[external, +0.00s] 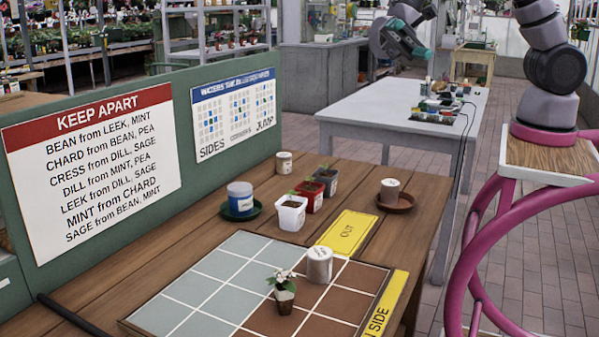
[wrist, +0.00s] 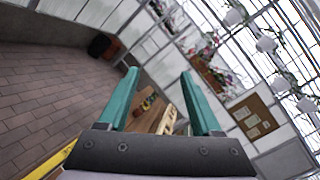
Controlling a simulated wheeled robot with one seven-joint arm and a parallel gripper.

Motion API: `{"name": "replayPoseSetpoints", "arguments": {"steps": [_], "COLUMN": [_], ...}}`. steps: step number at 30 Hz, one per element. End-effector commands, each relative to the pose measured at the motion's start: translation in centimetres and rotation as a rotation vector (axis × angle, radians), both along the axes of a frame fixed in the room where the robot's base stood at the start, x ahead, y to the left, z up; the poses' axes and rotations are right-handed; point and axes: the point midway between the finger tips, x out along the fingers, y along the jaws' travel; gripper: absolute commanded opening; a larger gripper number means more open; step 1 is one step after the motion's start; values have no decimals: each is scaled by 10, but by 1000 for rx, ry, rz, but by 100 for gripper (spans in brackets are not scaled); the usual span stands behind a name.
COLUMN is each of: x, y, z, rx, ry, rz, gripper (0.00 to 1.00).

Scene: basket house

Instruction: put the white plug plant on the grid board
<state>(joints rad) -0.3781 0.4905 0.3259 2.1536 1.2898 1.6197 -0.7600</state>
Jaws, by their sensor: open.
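A white square pot (external: 292,213) with a small green seedling stands on the wooden bench behind the grid board. The grid board (external: 201,290) lies flat at the front of the bench, with grey-green squares on the left and brown ones on the right. A small plant with white flowers (external: 284,290) in a brown, tapered pot stands on the brown squares. My gripper (external: 412,46) is raised at the top right, well away from the bench plants. In the wrist view its teal fingers (wrist: 160,76) are spread apart with nothing between them.
A white-grey canister (external: 319,265) stands at the board's back edge. Red (external: 309,196) and dark (external: 326,180) pots stand behind the white pot. A blue-white cup (external: 240,198) and a saucered pot (external: 390,193) flank them. A yellow OUT mat (external: 346,233) lies behind the board. Several grid squares are empty.

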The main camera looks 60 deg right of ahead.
Motion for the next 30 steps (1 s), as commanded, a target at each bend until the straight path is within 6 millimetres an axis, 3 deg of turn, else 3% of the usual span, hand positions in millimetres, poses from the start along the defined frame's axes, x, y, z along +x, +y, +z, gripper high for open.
{"name": "replayPoseSetpoints", "arguments": {"steps": [3, 10, 21, 25, 30], "x": [-10, -17, -18, -25, -31], "y": [-53, -165, -364, -414, -445], "z": [17, 24, 47, 59, 69], "rx": [-146, -492, -1080, -1223, -1314], "ry": [-190, -522, -972, -1070, -1132], "rz": [42, 20, -272, -380, -454], "gripper": [66, 66, 66, 66, 66]}}
